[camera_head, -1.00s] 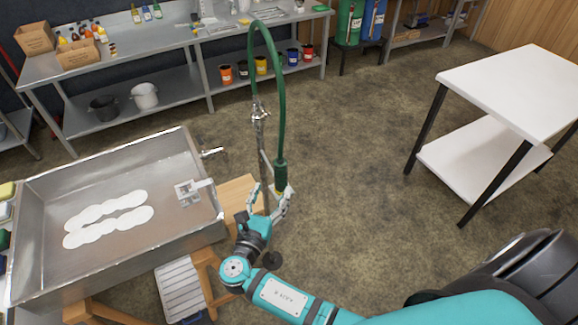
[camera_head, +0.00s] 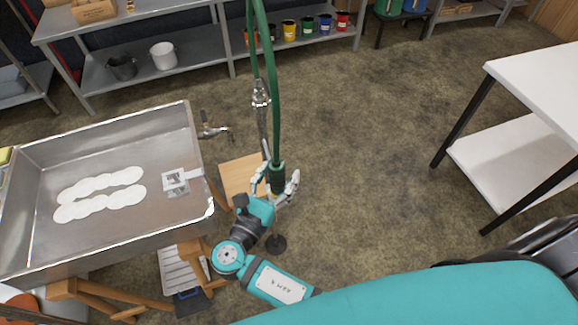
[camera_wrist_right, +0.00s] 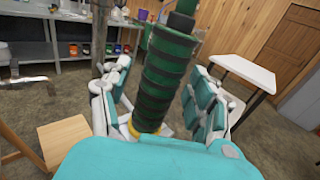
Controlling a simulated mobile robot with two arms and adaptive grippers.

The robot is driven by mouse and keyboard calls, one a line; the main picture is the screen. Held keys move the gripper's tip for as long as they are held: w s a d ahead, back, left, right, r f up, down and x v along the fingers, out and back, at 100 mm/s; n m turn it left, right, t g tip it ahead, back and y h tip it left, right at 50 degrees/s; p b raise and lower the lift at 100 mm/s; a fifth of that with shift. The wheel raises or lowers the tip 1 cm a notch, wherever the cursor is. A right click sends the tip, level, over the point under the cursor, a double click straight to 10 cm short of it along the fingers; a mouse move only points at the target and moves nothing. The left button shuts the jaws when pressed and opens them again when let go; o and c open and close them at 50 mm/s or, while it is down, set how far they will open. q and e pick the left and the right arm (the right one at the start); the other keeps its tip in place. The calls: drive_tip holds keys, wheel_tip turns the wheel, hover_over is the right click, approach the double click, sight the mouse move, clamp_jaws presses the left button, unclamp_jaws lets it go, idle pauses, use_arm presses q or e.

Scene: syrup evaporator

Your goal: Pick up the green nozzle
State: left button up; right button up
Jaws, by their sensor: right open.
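The green nozzle (camera_head: 277,177) hangs upright at the lower end of a green hose (camera_head: 273,90) on a metal stand. In the right wrist view the nozzle (camera_wrist_right: 165,82) is large, dark green and ribbed, with a yellow ring at its lower end. My right gripper (camera_head: 277,184) is open around it. In the right wrist view one finger of the right gripper (camera_wrist_right: 160,100) is on each side of the nozzle, with a visible gap on the right. Contact on the left side is hard to tell. My left gripper is not in view.
A metal evaporator pan (camera_head: 160,225) with white round pieces stands at left. A small wooden stool (camera_head: 238,175) is beside the gripper. A white table (camera_head: 530,80) stands at right. Steel shelving (camera_head: 200,60) is at the back. The floor between is clear.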

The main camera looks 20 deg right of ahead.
sight(276, 162)
drive_tip(key=shift+w, duration=0.1)
drive_tip(key=shift+s+a+r, duration=0.15)
drive_tip(key=shift+s+a, duration=0.05)
drive_tip(key=c, duration=0.3)
drive_tip(key=shift+c, duration=1.3)
drive_tip(key=shift+d, duration=0.1)
drive_tip(key=shift+c, duration=1.1)
drive_tip(key=shift+w, duration=0.1)
drive_tip(key=shift+c, duration=1.3)
clamp_jaws()
wheel_tip(276, 162, up, 10)
drive_tip(key=shift+f, duration=0.1)
drive_tip(key=shift+r, duration=0.35)
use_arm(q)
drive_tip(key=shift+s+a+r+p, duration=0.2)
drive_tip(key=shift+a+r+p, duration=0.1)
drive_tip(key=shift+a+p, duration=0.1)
